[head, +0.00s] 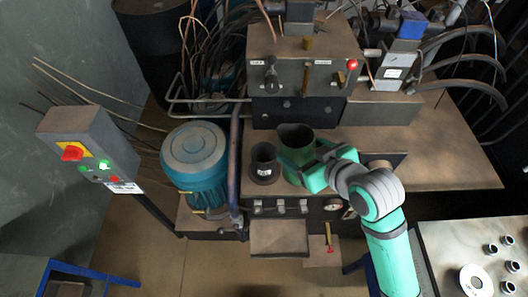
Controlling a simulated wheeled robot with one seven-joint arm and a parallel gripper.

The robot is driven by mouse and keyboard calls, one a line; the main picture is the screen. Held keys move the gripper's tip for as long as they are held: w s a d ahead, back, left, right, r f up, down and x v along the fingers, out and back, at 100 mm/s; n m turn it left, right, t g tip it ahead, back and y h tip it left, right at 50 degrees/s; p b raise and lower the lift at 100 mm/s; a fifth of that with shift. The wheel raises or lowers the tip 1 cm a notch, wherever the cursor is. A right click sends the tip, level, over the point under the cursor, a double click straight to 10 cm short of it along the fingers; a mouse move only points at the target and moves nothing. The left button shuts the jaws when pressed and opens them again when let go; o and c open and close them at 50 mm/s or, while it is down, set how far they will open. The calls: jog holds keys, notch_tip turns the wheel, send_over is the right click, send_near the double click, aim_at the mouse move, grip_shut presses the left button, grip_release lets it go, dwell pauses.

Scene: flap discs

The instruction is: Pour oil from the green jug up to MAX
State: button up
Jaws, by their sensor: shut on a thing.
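The green jug (295,148) stands out as a dark green vessel with an open top, on the machine's bench right of centre in the head view. My gripper (300,165) reaches it from the right and is shut on it. The jug looks about upright, and no stream of oil shows. A dark round cup or filler neck (263,165) with a small pale label is just left of the jug. I cannot read a MAX mark or see an oil level in either. The fingers hide part of the jug's side.
A blue motor (195,165) stands left of the dark cup, with an upright pipe between. A valve block (305,85) with levers and a red knob rises behind. Bare bench top (450,165) lies to the right. A control box (88,150) stands at far left.

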jog(key=shift+s+d+r+t+y, duration=0.2)
jog(key=shift+s+d+t+y, duration=0.15)
jog(key=shift+t+y, duration=0.4)
jog(key=shift+r, duration=0.1)
notch_tip(320, 180, up, 6)
dwell(0.4)
jog(key=shift+d, duration=0.1)
dwell(0.9)
